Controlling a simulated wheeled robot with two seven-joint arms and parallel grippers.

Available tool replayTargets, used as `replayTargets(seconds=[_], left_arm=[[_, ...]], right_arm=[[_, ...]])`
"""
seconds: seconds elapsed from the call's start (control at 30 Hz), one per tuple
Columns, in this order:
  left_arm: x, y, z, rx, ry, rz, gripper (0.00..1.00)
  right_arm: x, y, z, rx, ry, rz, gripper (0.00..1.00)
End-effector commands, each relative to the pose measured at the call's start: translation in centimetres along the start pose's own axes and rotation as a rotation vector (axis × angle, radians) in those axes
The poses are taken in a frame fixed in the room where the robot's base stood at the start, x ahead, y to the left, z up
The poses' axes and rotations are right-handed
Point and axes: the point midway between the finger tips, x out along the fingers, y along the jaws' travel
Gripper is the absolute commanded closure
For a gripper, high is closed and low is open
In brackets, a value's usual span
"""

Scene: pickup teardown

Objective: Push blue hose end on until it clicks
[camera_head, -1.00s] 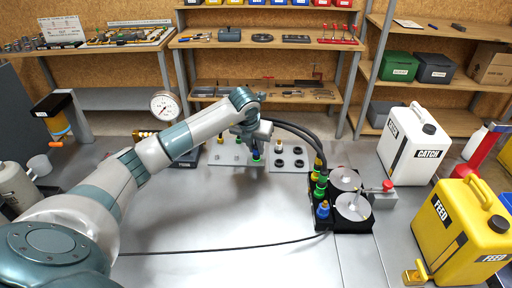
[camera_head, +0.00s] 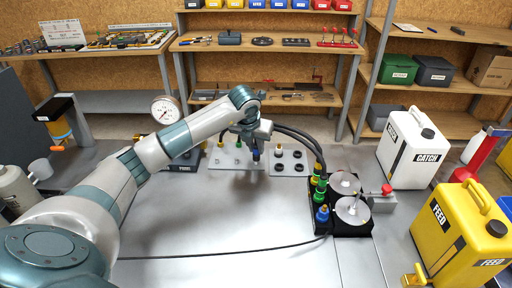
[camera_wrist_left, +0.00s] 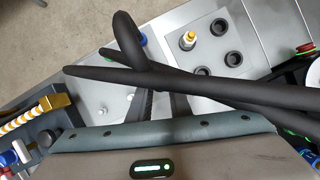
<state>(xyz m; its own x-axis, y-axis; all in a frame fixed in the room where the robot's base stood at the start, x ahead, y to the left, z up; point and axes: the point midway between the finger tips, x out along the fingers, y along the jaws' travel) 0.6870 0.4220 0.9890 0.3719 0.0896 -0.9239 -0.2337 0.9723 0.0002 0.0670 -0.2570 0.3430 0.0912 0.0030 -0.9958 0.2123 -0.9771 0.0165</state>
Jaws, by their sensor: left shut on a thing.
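My left gripper (camera_head: 254,150) is over the light plate at the back of the bench, its fingers pointing down. It is shut on a small dark blue hose end (camera_head: 256,156), close above the plate or touching it; I cannot tell which. Black hoses (camera_head: 300,138) run right from the gripper to the black block. In the left wrist view thick black hoses (camera_wrist_left: 215,88) cross in front of the dark fingers (camera_wrist_left: 163,105) and hide the grip. A blue fitting (camera_head: 322,214) stands on the black block, with green and yellow fittings behind it. My right gripper is not in view.
The light plate (camera_head: 222,162) carries small pegs; a second plate with dark rings (camera_head: 298,167) lies to its right. Two metal discs (camera_head: 353,209) sit on the black block. White (camera_head: 411,150) and yellow (camera_head: 462,235) jugs stand right.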

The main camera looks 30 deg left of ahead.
Motion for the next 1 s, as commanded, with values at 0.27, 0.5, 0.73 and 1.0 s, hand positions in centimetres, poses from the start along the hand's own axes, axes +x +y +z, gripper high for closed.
replayTargets(seconds=[0.27,0.5,0.73,1.0], left_arm=[[-0.1,0.0,0.1,0.000,-0.001,0.000,1.00],[-1.1,0.0,0.5,0.000,-0.001,0.000,1.00],[-2.6,0.0,1.1,0.000,-0.003,-0.001,1.00],[-3.7,0.0,1.5,0.000,-0.001,0.000,1.00]], right_arm=[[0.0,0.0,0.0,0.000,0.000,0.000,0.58],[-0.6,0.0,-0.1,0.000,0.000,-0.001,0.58],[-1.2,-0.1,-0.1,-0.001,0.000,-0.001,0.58],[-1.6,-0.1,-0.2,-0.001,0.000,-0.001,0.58]])
